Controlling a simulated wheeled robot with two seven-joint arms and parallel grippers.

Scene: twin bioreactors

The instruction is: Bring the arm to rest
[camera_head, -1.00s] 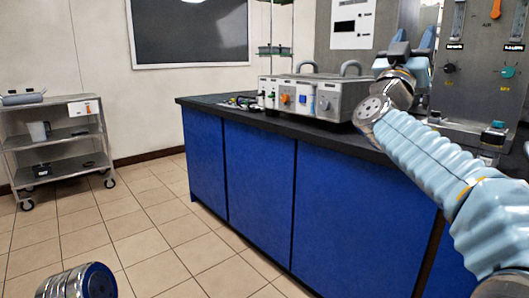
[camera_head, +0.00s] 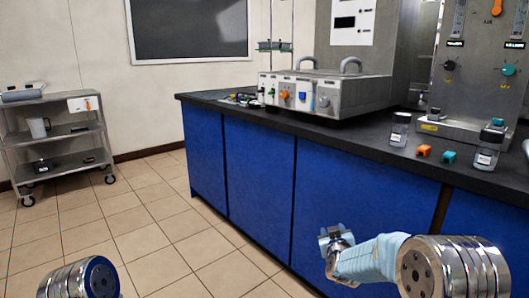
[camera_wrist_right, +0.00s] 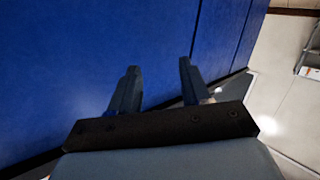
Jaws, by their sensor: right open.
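My right arm (camera_head: 375,262) is low in the head view, in front of the blue cabinet fronts and below the counter edge. My right gripper (camera_head: 329,234) is at its far end, small in that view. In the right wrist view the two dark fingers of the right gripper (camera_wrist_right: 158,72) stand apart with nothing between them. They face a blue cabinet panel (camera_wrist_right: 90,60). Part of my left arm shows as a metal joint (camera_head: 80,280) at the bottom left of the head view. My left gripper is not in view.
A grey panel unit (camera_head: 480,75) stands behind. A metal cart (camera_head: 62,140) is far left. The tiled floor between is clear.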

